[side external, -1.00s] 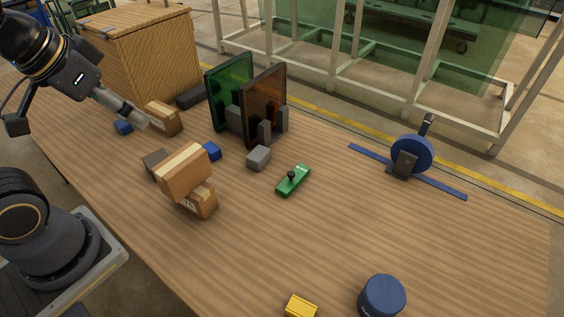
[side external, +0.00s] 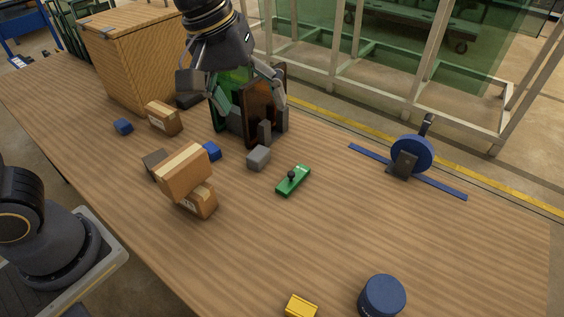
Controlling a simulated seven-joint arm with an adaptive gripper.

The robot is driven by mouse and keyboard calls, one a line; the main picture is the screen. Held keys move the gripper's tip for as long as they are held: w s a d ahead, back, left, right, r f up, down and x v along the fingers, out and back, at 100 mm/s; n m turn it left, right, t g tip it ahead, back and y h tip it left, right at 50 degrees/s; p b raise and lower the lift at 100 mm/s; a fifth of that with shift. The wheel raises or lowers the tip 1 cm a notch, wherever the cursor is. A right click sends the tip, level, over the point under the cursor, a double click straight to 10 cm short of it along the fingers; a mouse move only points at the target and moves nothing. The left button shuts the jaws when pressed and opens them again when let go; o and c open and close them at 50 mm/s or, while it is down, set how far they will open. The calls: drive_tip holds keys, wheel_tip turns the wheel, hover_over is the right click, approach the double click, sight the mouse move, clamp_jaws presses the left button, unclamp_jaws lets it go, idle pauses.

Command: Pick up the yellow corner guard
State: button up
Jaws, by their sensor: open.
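A small yellow block-like piece, which I take to be the yellow corner guard (side external: 301,307), lies on the table at the bottom edge of the side external view, partly cut off by the frame. My gripper (side external: 249,108) is open, with its fingers spread and pointing down. It is in front of or over the upright green panel (side external: 233,76) and brown panel (side external: 262,104); its exact height is hard to tell. It is far from the yellow piece and holds nothing that I can see. It hides part of both panels.
A blue cylinder (side external: 382,297) stands right of the yellow piece. A green piece with a black knob (side external: 293,180), a grey block (side external: 258,158) and stacked cartons (side external: 184,172) lie mid-table. A blue disc on a stand (side external: 411,153) is at right. The front middle of the table is clear.

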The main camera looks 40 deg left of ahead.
drive_tip(key=d+f+m+g, duration=0.1)
drive_tip(key=d+f+g, duration=0.2)
drive_tip(key=d+f, duration=0.65)
drive_tip(key=m+g+y, duration=0.2)
hover_over(302, 309)
drive_tip(key=w, duration=0.1)
wheel_tip(302, 309, down, 19)
drive_tip(key=shift+w+f, duration=0.15)
drive_tip(key=f, duration=0.2)
drive_tip(key=s+f, duration=0.1)
drive_tip(key=f, duration=0.2)
drive_tip(key=shift+s+f, duration=0.15)
drive_tip(key=shift+f, duration=0.15)
drive_tip(key=c, duration=0.9)
drive_tip(key=shift+c, duration=0.2)
